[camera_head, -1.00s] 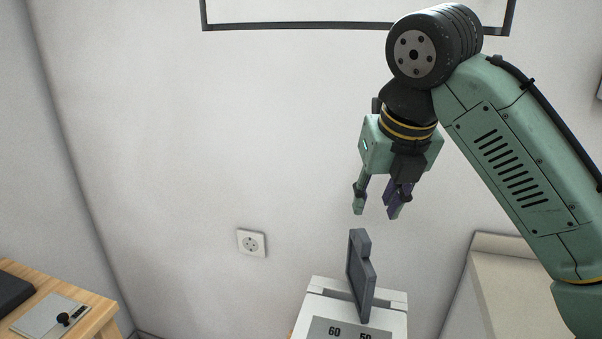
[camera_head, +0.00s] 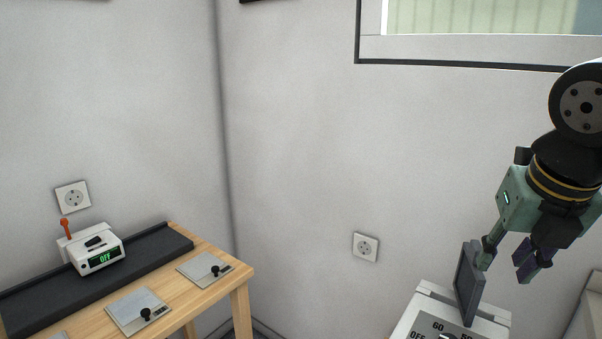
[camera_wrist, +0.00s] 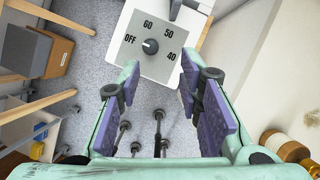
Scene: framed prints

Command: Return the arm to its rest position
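My gripper (camera_head: 508,262) hangs at the right side of the head view, fingers pointing down. It is open and empty. In the wrist view the two purple-padded fingers (camera_wrist: 166,108) stand apart with nothing between them. A white machine with a grey dial panel (camera_head: 440,328) stands below and to the left of the gripper. Its dark upright plate (camera_head: 468,283) is close to the left finger in the picture; I cannot tell whether they touch. In the wrist view the dial panel (camera_wrist: 150,45) shows beyond the fingertips, with its knob near OFF.
A wooden table (camera_head: 246,270) at the left carries a dark mat (camera_head: 150,257), a white device reading OFF (camera_head: 97,250) and grey plates with black knobs (camera_head: 205,268). A cardboard box (camera_wrist: 58,55) stands on the floor. Brown rolls (camera_wrist: 285,147) lie at the right.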

